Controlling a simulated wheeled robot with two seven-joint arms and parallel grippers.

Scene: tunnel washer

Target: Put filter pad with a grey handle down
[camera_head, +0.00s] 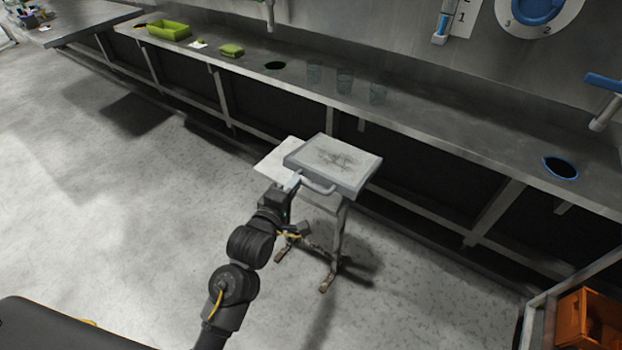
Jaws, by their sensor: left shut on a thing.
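The filter pad (333,160) is a flat, square, light grey pad with a dark smudge on its top face. Its grey handle (318,188) is on the near side. My left gripper (293,184) is shut on the handle at its left end. The pad is level, over or on a small stand (338,235) with metal legs; I cannot tell whether it touches the stand. A white flat surface (276,166) shows beside the pad on the left. My right gripper is not in view.
A long steel counter (430,125) runs behind the stand, with several clear glasses (345,82), a green tray (169,30), a green sponge (231,50) and a blue-rimmed hole (560,168). An orange crate (590,325) is at lower right. The floor at left is clear.

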